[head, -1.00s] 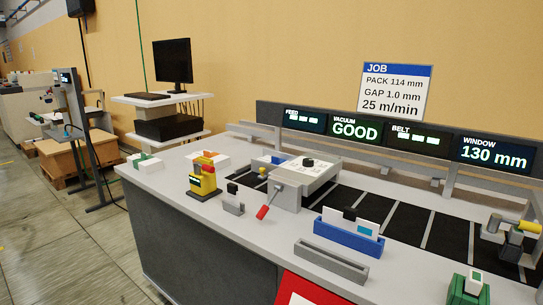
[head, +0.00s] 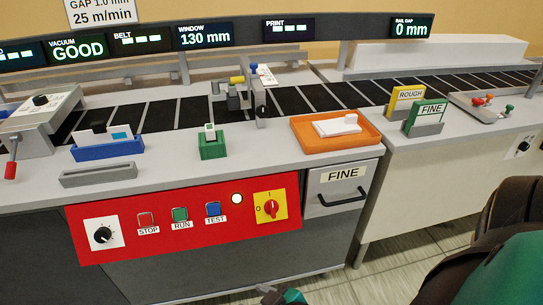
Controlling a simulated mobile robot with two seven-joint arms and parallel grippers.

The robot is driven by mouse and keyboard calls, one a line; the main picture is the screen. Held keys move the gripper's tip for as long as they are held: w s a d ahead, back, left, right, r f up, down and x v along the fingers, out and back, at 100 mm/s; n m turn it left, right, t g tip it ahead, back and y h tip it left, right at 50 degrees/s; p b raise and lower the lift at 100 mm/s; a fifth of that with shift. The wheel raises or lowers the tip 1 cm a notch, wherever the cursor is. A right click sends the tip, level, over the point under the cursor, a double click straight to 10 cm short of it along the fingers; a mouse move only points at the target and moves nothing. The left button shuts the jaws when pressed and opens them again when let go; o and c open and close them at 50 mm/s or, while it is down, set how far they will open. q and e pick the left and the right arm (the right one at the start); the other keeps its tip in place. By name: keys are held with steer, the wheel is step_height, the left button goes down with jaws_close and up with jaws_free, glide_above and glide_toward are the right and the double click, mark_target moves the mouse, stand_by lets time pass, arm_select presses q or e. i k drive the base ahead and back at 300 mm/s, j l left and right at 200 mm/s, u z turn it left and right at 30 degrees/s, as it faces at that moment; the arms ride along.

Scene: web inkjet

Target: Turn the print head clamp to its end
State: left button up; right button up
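The print head assembly (head: 232,98) stands over the belt at the middle of the head view. It has a grey post, a dark body and a short yellow cylinder (head: 237,80) near its top. A dark upright part with a round face (head: 262,104) is on its right. Which of these small parts is the clamp, and how far it is turned, I cannot tell. One of my arms, dark and teal, fills the lower right corner. A small dark and teal piece of mine shows at the bottom edge. No gripper fingers are visible.
A green block holder (head: 213,146) and an orange tray (head: 337,132) stand in front of the belt. The red control panel (head: 185,215) is below the table edge, beside a drawer (head: 340,190) marked FINE. Yellow ROUGH (head: 405,101) and green FINE (head: 428,119) blocks stand at right.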

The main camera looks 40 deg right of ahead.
mark_target(262, 111)
steer(key=k+z, duration=0.4)
steer(key=k+l+z, duration=0.2)
steer(key=z, duration=0.25)
steer(key=k, duration=0.1)
